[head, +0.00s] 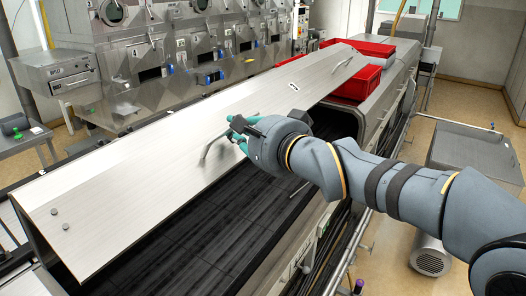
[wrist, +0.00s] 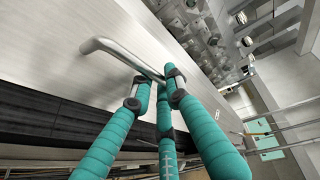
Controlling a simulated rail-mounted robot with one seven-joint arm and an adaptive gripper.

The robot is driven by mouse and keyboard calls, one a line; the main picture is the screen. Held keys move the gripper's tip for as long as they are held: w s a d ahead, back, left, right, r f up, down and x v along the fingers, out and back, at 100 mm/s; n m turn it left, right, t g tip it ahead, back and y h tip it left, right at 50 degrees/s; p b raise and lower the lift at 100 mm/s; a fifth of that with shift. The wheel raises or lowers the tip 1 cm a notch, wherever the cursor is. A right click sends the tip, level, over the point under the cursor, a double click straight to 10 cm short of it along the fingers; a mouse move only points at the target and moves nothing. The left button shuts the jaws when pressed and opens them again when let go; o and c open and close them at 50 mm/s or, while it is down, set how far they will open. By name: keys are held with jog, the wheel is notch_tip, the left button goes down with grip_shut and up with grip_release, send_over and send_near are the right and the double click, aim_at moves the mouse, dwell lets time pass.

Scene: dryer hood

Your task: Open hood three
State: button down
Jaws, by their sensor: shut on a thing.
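The hood panel (head: 150,160) is a long pale metal sheet. It stands raised and tilted, with the dark slatted bed (head: 225,230) visible below its near edge. A bent metal bar handle (head: 208,147) is fixed to its face; the handle also shows in the wrist view (wrist: 112,50). My gripper (head: 238,130), with teal fingers, is shut on this handle near one end. In the wrist view the fingertips (wrist: 160,84) close around the bar. A second handle (head: 342,66) is at the panel's far end.
Red bins (head: 375,50) stand at the far end of the machine. Metal cabinets with round ports (head: 190,50) line the back. A grey box (head: 478,150) and a motor (head: 431,255) are to the right. Open floor (head: 400,235) lies beside the machine.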

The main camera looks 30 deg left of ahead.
jog(key=shift+w+a+r+b, duration=0.15)
jog(key=shift+a+r+b, duration=0.15)
jog(key=shift+a+r, duration=0.85)
jog(key=shift+w+a+r+b, duration=0.15)
jog(key=shift+a+r+b, duration=0.15)
jog(key=shift+a+r, duration=0.8)
jog(key=shift+d, duration=0.1)
jog(key=c, duration=1.9)
grip_release()
jog(key=shift+d, duration=0.1)
jog(key=shift+o, duration=1.1)
jog(key=v, duration=1.2)
jog(key=shift+r, duration=0.1)
